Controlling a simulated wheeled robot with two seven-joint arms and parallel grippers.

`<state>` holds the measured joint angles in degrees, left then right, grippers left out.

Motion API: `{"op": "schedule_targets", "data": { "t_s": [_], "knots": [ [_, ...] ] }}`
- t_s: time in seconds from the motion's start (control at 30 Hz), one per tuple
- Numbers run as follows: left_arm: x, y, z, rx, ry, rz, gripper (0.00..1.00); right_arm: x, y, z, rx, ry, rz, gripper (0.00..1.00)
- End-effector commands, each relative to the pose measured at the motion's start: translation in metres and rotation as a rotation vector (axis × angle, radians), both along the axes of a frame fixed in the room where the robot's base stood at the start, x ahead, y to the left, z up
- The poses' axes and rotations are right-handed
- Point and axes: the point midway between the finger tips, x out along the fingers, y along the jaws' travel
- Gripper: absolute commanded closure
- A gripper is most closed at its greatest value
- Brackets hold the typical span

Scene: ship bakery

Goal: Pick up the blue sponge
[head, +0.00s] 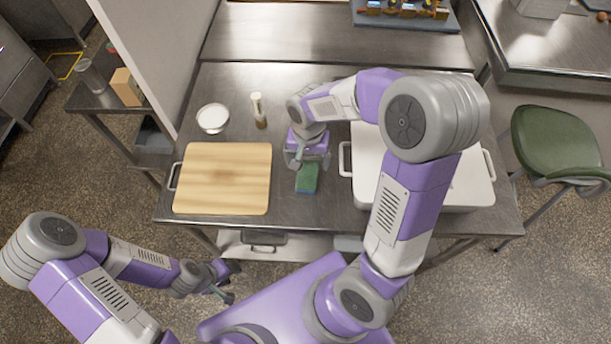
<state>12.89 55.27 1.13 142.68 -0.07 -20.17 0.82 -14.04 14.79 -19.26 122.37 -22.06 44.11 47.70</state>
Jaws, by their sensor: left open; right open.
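The sponge (307,180) lies on the steel table, green on top with a bluish edge towards the front. It is between the cutting board and the white tray. My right gripper (306,162) is open, pointing down at the back end of the sponge. Its fingers hide that end, and I cannot tell whether they touch it. My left gripper (224,287) is open and empty, low in front of the table, well away from the sponge.
A wooden cutting board (222,178) lies left of the sponge. A white lidded or shallow tray (467,185) stands to the right, partly behind my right arm. A white bowl (212,118) and a small bottle (259,110) stand behind. The steel table (298,215) is bare near its front edge.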

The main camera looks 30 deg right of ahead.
Motion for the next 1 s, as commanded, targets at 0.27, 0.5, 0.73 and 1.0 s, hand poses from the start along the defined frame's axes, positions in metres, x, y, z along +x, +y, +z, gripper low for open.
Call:
{"op": "schedule_targets", "data": {
  "t_s": [0.27, 0.5, 0.73, 1.0],
  "knots": [
    [0.0, 0.0, -0.01, 0.0, 0.0, 0.0, 0.57, -0.002, 0.001, -0.037, 0.0, 0.005, 0.001, 0.08],
    [0.0, 0.0, -0.017, 0.0, 0.0, 0.0, 0.57, -0.002, 0.001, -0.065, 0.0, 0.002, 0.0, 0.08],
    [0.0, 0.0, -0.017, 0.0, 0.0, 0.0, 0.57, -0.002, 0.001, -0.065, 0.0, 0.0, 0.001, 0.08],
    [0.0, 0.0, -0.017, 0.0, 0.0, 0.0, 0.57, -0.002, 0.001, -0.065, 0.0, 0.0, 0.001, 0.47]
  ]
}}
